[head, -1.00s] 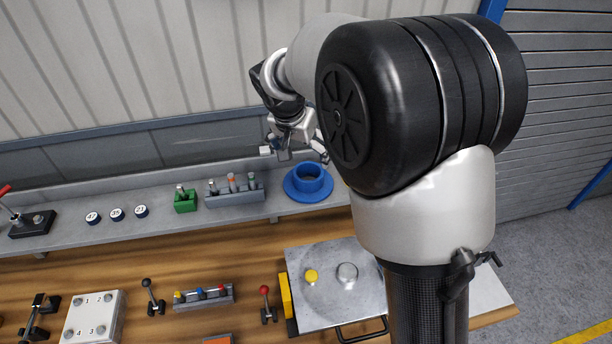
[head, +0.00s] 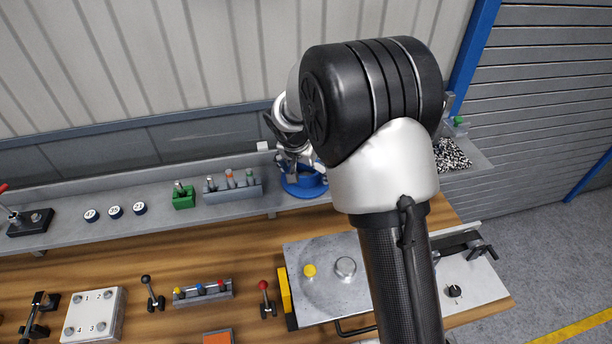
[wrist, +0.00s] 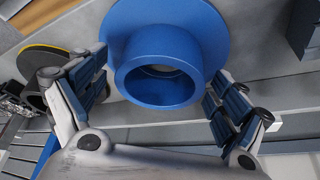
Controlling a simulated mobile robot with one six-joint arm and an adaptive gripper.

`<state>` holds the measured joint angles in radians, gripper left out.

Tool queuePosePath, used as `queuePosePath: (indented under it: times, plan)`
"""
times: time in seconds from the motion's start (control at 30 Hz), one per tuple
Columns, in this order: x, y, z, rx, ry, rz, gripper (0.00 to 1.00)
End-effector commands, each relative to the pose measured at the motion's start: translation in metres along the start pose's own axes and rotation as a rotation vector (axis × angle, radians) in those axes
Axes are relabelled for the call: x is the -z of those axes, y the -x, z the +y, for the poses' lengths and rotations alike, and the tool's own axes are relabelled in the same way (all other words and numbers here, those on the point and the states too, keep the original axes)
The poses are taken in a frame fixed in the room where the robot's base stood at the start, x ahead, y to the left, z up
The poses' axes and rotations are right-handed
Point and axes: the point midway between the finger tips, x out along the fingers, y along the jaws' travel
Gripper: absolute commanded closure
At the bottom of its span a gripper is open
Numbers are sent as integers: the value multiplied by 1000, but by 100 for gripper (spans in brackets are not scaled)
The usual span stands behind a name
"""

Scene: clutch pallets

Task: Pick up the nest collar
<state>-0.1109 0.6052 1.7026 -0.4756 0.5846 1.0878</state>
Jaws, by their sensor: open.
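The nest collar looks to be the blue flanged ring (head: 301,186) on the grey back shelf, with a wide flange and a raised hollow hub. In the head view my gripper (head: 299,172) is over it and hides part of it. In the wrist view the blue collar (wrist: 160,62) fills the upper middle, its round bore facing the camera. My gripper (wrist: 160,98) is open, with one finger on each side of the hub. I see gaps between the fingers and the hub, and nothing is held.
On the shelf (head: 150,208) left of the collar stand a grey rack (head: 233,194) with several pegs and a green block (head: 183,197). A metal plate (head: 325,292) with a yellow knob lies on the wooden bench below. A black-and-yellow disc (wrist: 42,62) shows left in the wrist view.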

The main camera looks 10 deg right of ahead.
Motion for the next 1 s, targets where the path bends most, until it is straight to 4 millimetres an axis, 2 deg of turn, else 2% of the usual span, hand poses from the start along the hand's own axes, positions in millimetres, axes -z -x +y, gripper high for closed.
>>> queuePosePath:
  times: [0.07,0.17,0.9,1.0]
  plan:
    - [0,0,0,0,0,0,9]
    - [0,0,0,0,0,0,14]
    - [0,0,0,0,0,0,64]
    - [0,1,0,1,-1,1,64]
